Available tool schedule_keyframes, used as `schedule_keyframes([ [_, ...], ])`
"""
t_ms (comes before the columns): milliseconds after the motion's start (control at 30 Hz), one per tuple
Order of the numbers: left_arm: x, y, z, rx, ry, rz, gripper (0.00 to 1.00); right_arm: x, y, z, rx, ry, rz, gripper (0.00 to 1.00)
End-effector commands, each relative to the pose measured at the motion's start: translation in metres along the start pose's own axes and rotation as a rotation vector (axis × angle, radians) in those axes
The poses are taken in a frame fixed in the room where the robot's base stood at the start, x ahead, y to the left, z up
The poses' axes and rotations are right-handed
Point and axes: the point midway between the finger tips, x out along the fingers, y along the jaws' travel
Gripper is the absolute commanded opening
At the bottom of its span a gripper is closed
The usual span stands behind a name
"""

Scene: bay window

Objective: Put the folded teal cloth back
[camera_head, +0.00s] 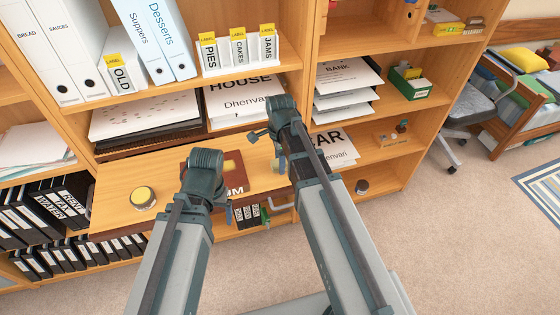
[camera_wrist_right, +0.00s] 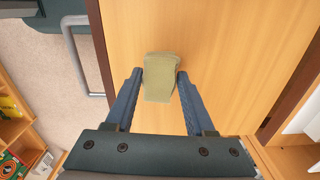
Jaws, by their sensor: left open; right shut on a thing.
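In the right wrist view a small folded cloth-like piece (camera_wrist_right: 158,80), olive-khaki rather than teal, sits between the two blue fingers of my right gripper (camera_wrist_right: 160,74). The gripper is shut on it, above a plain wooden surface (camera_wrist_right: 205,35). No clearly teal cloth shows.
A yellow-topped round object (camera_head: 143,198) stands on the ledge at left, and a dark red book (camera_head: 230,168) lies behind my left wrist. A small dark round object (camera_head: 362,186) is at right. Shelves above hold papers (camera_head: 345,77) and labelled binders (camera_head: 120,78). Open carpet (camera_head: 450,230) lies at right.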

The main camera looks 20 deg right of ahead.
Motion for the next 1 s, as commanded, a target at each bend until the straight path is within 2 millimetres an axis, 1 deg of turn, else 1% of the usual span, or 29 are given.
schedule_keyframes([
  [400,0.0003,0.0,0.0,0.0,0.0,0.0,0.86,0.0003,0.0,0.0,0.0,0.0,0.0,0.0],
  [833,0.0052,0.0005,-0.0003,0.0,0.0,0.0,0.86,0.0052,0.0,0.0,0.0,0.0,0.0,0.0],
  [867,0.005,0.0005,-0.0003,0.0,0.0,0.0,0.86,0.0051,0.0,0.0,0.0,0.0,0.0,0.56],
  [1000,0.0045,0.0004,-0.0003,0.0,0.0,0.0,0.86,0.0046,0.0,0.0,0.0,0.0,0.0,0.81],
])
